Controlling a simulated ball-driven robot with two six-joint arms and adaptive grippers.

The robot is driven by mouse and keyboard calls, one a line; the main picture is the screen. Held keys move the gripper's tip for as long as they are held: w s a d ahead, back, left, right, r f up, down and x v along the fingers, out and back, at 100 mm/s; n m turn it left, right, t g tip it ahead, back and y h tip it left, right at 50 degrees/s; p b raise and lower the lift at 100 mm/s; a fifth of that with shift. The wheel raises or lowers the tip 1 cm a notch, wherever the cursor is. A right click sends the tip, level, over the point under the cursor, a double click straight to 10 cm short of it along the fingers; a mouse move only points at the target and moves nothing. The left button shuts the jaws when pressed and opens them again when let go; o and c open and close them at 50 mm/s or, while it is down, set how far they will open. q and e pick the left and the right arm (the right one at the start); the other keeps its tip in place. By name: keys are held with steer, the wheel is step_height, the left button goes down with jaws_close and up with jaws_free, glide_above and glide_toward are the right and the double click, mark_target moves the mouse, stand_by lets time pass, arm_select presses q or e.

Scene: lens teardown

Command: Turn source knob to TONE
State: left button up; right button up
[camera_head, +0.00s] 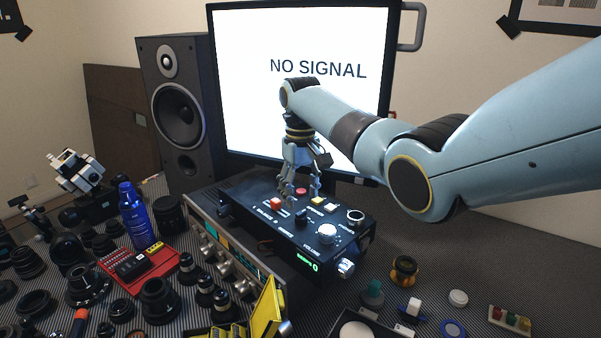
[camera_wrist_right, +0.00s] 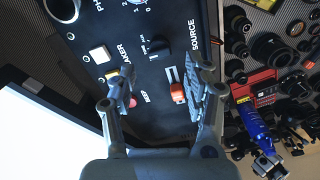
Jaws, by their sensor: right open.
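The control box (camera_head: 262,222) is black with white lettering. In the right wrist view the source knob (camera_wrist_right: 157,45) is a small black pointer knob, with the SOURCE label (camera_wrist_right: 192,36) near it; I cannot read its position marks. In the head view a black knob (camera_head: 301,216) shows on the box top, near the fingers. My right gripper (camera_wrist_right: 160,85) is open and empty above the panel, its fingers spread apart; it also shows in the head view (camera_head: 303,194). The knob lies beyond the fingertips, with no visible contact. My left gripper is out of view.
An orange-red switch (camera_wrist_right: 178,93) lies between the fingers and a red button (camera_wrist_right: 134,102) beside one. A white button (camera_wrist_right: 98,54) and volume knob (camera_head: 327,234) are nearby. A monitor (camera_head: 240,110) reading NO SIGNAL stands behind, a speaker (camera_head: 180,165) at left. Lenses crowd the left table.

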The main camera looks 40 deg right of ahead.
mark_target(300, 212)
step_height(300, 212, up, 6)
steer(key=shift+r, duration=0.15)
stand_by(0.6)
